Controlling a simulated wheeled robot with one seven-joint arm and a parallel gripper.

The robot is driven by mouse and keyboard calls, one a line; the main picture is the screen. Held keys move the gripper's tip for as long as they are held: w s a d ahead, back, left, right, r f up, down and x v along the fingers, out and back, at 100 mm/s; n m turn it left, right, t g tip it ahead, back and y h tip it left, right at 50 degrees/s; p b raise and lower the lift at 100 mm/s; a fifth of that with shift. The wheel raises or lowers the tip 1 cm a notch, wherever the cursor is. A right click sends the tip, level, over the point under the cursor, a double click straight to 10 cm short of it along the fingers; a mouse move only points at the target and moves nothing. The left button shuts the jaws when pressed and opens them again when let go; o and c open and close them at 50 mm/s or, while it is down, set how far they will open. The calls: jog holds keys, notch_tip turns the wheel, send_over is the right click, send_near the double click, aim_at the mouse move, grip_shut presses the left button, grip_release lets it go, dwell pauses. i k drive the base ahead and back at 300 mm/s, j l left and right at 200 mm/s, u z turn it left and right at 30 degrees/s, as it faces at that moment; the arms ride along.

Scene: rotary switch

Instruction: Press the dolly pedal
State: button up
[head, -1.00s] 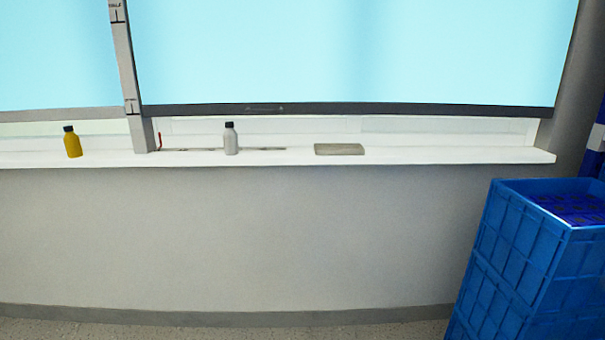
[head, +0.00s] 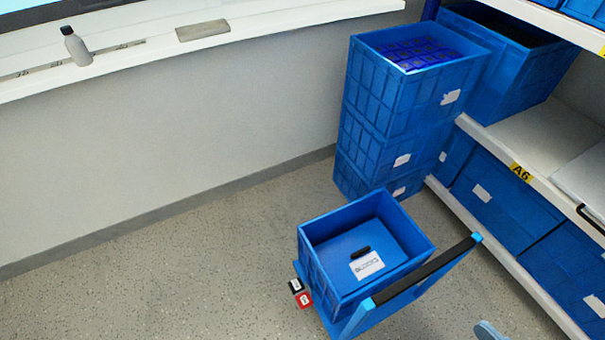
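The blue dolly stands on the floor at the lower middle of the head view, with a dark push handle (head: 425,270) on light-blue posts. A blue crate (head: 318,272) sits on it, holding a dark item and a white label (head: 367,265). At the dolly's left edge, low near the floor, are two small pedals side by side: a black pedal (head: 296,286) and a red pedal (head: 304,300), each with a white mark. My gripper is not in view.
Stacked blue crates (head: 375,110) stand behind the dolly against the wall. A shelf rack (head: 540,150) with blue crates runs along the right. A white sill (head: 140,62) with a grey bottle (head: 76,46) is at upper left. The floor (head: 170,285) left of the dolly is clear.

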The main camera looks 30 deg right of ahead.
aim_at(301, 294)
jog(key=k, duration=1.05)
